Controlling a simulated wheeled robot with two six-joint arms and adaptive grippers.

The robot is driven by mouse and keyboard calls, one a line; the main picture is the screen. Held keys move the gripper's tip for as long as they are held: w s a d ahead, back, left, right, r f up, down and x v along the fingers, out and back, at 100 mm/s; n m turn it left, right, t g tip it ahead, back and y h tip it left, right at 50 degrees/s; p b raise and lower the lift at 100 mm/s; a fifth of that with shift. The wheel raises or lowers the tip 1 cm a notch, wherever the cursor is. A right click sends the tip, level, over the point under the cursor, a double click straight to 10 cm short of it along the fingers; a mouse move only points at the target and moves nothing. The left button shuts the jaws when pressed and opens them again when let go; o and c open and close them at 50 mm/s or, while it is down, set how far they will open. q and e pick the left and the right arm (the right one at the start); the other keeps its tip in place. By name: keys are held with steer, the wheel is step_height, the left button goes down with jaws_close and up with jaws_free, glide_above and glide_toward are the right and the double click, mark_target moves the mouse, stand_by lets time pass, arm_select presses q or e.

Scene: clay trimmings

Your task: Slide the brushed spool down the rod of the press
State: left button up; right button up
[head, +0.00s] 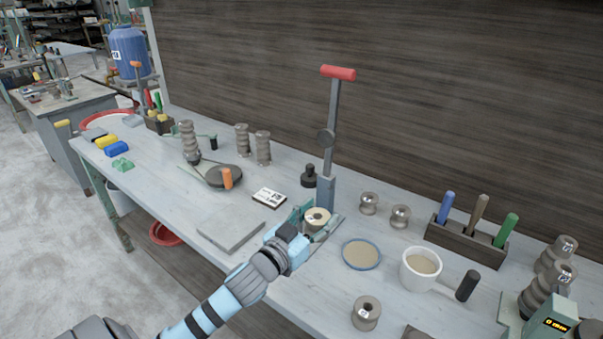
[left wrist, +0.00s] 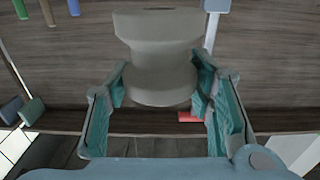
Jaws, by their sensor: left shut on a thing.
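My left gripper (head: 311,216) is shut on a grey clay spool (head: 318,216) with a paler, tan top and a dark hole in its middle. It holds the spool upright at the front of the press (head: 325,193), over its base. In the left wrist view the spool (left wrist: 158,48) sits between the two teal fingers of the gripper (left wrist: 160,90). The press has a tall lever with a red handle (head: 338,72). I see no rod clearly; I cannot tell whether the spool is around it. My right gripper is not in view.
A blue-rimmed dish (head: 362,254), a white cup (head: 420,268) and a loose spool (head: 366,313) stand right of the gripper. Two spools (head: 369,203) (head: 400,216) stand behind the dish. A grey slab (head: 232,228) lies left. A tool rack (head: 466,240) stands at the back right.

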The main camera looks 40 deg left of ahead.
arm_select(q)
steer(key=w+a+r+n+g+y, duration=0.1)
steer(key=w+a+r+n+y, duration=0.2)
steer(key=w+a+n+y, duration=0.5)
steer(key=f+m+b, duration=0.1)
steer(key=a+f+m+b, duration=0.1)
steer(key=f, duration=0.1)
steer(key=s+a+f+m+h+b, duration=0.1)
steer(key=f+b, duration=0.1)
steer(key=shift+f, duration=0.1)
steer(key=shift+s, duration=0.1)
steer(key=shift+s, duration=0.1)
stand_by(1.1)
steer(key=shift+f+b, duration=4.45)
steer(key=shift+b, duration=0.05)
